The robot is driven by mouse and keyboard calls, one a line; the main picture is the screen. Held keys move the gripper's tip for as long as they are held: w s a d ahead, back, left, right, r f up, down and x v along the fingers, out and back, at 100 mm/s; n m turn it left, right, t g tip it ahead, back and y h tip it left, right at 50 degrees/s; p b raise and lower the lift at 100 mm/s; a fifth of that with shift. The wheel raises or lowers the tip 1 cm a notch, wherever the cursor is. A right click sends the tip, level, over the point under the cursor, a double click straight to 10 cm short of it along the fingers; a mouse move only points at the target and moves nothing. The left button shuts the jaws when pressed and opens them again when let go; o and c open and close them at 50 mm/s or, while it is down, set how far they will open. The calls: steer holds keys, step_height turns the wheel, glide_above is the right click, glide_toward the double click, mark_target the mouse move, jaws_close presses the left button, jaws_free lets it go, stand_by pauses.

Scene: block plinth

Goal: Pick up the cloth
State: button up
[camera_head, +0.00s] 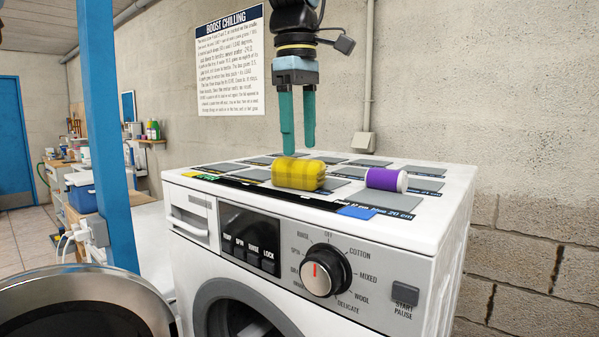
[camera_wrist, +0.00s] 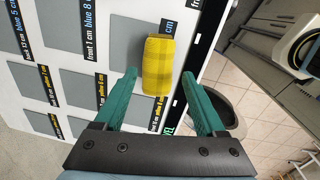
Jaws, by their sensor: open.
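The cloth (camera_head: 298,173) is a yellow checked roll lying on top of the white washing machine, near its front edge. In the wrist view the cloth (camera_wrist: 157,65) lies ahead of the fingertips, roughly between their lines. My gripper (camera_head: 298,152) has green fingers pointing down and hangs just above or behind the cloth. In the wrist view my gripper (camera_wrist: 160,78) is open, with nothing between its fingers. I cannot tell the exact height gap to the cloth.
A purple and white cylinder (camera_head: 386,180) lies right of the cloth. Grey labelled patches (camera_head: 335,186) cover the washing machine top (camera_head: 440,215). A blue patch (camera_head: 356,212) sits at the front edge. A blue post (camera_head: 108,130) stands to the left, and a wall is behind.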

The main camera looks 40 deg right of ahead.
mark_target(301, 159)
steer(key=shift+w+d+f+p, duration=0.15)
steer(key=shift+f+p, duration=0.35)
steer(key=shift+f, duration=1.05)
steer(key=shift+w+d+f+p, duration=0.15)
steer(key=shift+f+p, duration=0.3)
steer(key=shift+f, duration=1.1)
steer(key=shift+s, duration=0.1)
steer(key=shift+c, duration=0.2)
